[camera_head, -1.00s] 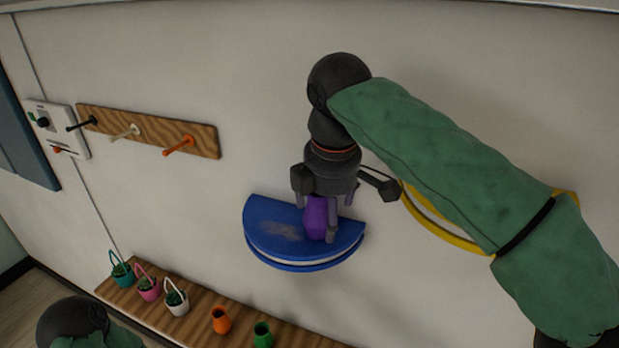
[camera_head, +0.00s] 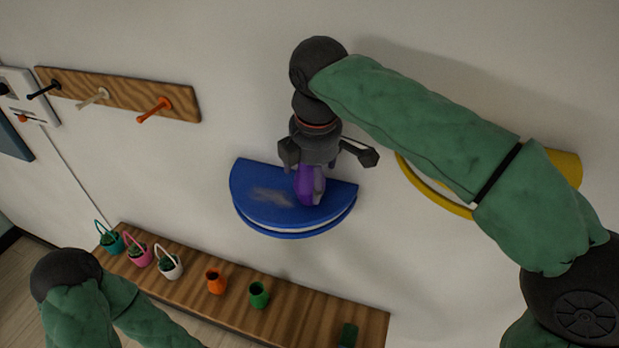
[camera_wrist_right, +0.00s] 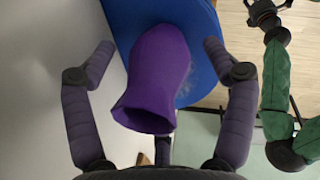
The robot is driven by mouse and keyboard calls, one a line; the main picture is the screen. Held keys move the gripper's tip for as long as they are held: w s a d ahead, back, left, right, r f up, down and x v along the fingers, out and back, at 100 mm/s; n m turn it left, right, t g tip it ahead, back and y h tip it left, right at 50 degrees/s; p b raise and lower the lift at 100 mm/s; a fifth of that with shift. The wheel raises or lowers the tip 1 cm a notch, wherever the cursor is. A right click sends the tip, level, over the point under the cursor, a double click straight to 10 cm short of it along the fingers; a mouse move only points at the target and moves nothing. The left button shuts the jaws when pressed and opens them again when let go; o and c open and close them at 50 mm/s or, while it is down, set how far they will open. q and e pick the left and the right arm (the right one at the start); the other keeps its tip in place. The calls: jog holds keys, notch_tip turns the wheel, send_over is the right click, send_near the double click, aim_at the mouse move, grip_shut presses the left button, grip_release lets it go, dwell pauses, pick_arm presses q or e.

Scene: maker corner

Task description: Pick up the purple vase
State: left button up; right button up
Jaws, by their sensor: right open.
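The purple vase (camera_head: 307,188) stands on a blue half-round wall shelf (camera_head: 262,208). My right gripper (camera_head: 309,196) is above it, pointing down, with its fingers around the vase. In the right wrist view the vase (camera_wrist_right: 155,82) has its flared mouth towards the camera. The fingers of the right gripper (camera_wrist_right: 157,48) are spread on both sides with gaps to the vase, so it is open. What seems to be my left gripper (camera_wrist_right: 267,12) shows small at the upper right of the wrist view; its jaw opening is unclear.
A wooden bench (camera_head: 330,308) below holds small basket planters, an orange vase (camera_head: 215,281) and a green vase (camera_head: 258,294). A peg board (camera_head: 120,94) is on the wall at left. A yellow shelf (camera_head: 440,197) is partly hidden behind my right arm.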

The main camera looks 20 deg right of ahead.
jog(key=shift+w+x, duration=0.2)
jog(key=shift+x, duration=1.2)
jog(key=shift+s+r, duration=0.1)
jog(key=shift+s, duration=0.05)
jog(key=shift+c, duration=0.9)
jog(key=c, duration=1)
jog(key=shift+c, duration=0.2)
